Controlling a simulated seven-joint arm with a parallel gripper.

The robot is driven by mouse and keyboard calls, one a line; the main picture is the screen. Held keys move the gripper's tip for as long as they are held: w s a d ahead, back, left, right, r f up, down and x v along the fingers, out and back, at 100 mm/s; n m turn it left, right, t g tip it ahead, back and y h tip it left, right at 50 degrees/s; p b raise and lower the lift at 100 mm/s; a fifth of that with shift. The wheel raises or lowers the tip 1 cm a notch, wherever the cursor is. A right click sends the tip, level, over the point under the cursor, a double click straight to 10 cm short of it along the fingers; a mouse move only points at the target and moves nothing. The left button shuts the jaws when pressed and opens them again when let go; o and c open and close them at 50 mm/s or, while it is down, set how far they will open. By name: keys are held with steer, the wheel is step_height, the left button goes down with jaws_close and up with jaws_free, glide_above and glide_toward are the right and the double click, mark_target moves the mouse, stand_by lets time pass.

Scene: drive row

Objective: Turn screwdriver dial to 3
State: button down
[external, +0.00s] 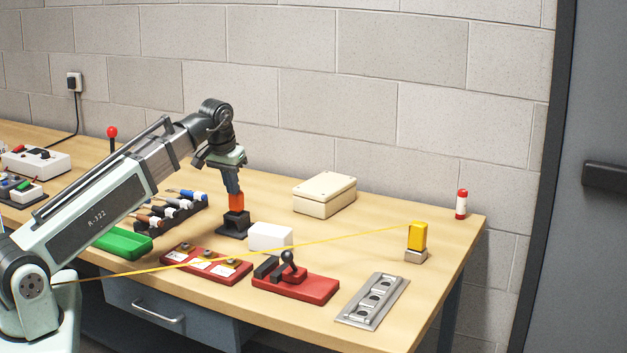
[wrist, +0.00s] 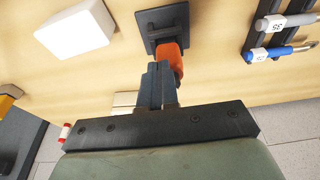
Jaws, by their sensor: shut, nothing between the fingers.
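An orange upright piece (external: 237,202) stands on a black square base (external: 233,227) in the middle of the table. It may be the screwdriver with the dial, but no dial or number shows on it. My gripper (external: 234,191) points down at its top, with the fingers shut and empty. In the wrist view the shut fingertips (wrist: 160,68) overlap the orange piece (wrist: 172,54) and hide part of it. I cannot tell whether they touch it. The black base also shows in the wrist view (wrist: 149,19).
A rack with several labelled screwdrivers (external: 186,194) stands left of the base. A white block (external: 270,236) is close on the right. Red fixtures (external: 318,289) lie in front, and a cream box (external: 324,195) stands behind. A yellow line crosses the table to a yellow block (external: 418,236).

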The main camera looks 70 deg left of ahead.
steer(key=shift+w+a, duration=0.2)
steer(key=shift+a, duration=0.35)
stand_by(1.2)
steer(key=shift+s+a, duration=0.35)
stand_by(1.0)
steer(key=shift+s+d, duration=0.1)
steer(key=shift+s, duration=0.05)
steer(key=shift+s+d, duration=0.1)
steer(key=shift+s, duration=0.1)
step_height(320, 180, up, 6)
stand_by(0.8)
